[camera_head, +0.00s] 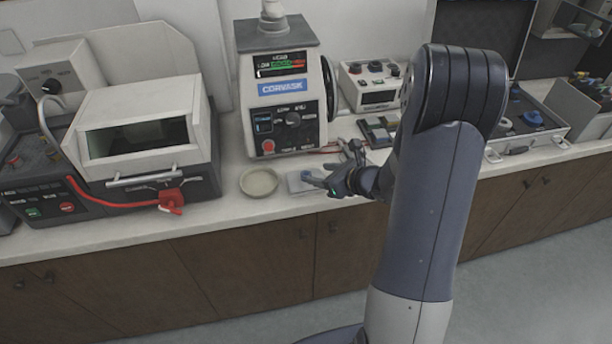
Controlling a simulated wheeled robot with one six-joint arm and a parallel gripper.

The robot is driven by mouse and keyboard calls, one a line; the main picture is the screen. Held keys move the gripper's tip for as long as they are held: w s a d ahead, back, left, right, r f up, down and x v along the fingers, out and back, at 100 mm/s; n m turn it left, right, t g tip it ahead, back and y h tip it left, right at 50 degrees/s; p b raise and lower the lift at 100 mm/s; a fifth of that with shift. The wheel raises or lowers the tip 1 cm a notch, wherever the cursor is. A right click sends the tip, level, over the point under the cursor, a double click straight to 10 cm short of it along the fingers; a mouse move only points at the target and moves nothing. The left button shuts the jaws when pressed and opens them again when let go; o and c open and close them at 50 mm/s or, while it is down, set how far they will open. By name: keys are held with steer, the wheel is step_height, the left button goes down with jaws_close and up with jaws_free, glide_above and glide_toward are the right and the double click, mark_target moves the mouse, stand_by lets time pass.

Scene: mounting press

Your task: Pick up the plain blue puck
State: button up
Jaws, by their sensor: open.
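A small blue piece (307,175) shows on a pale block or pad on the counter, just left of my gripper. It looks like the plain blue puck, but it is small and partly covered by my gripper. My gripper (326,174) is dark, low over the counter in front of the press, with its jaws open and pointing left toward the blue piece. Whether the fingers touch it I cannot tell. Another blue round thing (532,118) lies in the open case at the right.
The Corvask press (289,115) stands behind my gripper. A shallow round dish (259,182) sits to the left. A machine with a hood and red handle (172,200) fills the left. A small control box (372,85) and dark blocks (378,132) stand behind; an open case (552,135) is right.

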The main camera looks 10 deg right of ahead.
mark_target(305, 173)
steer(key=shift+s+a+p+x, duration=0.15)
steer(key=shift+p+x, duration=0.1)
steer(key=shift+x, duration=1.05)
steer(key=shift+s+a+p+x, duration=0.15)
steer(key=shift+p+x, duration=0.1)
steer(key=shift+x, duration=1)
steer(key=shift+f, duration=0.2)
steer(key=shift+d, duration=0.1)
steer(key=shift+c, duration=0.4)
steer(key=c, duration=1)
steer(key=shift+r, duration=0.2)
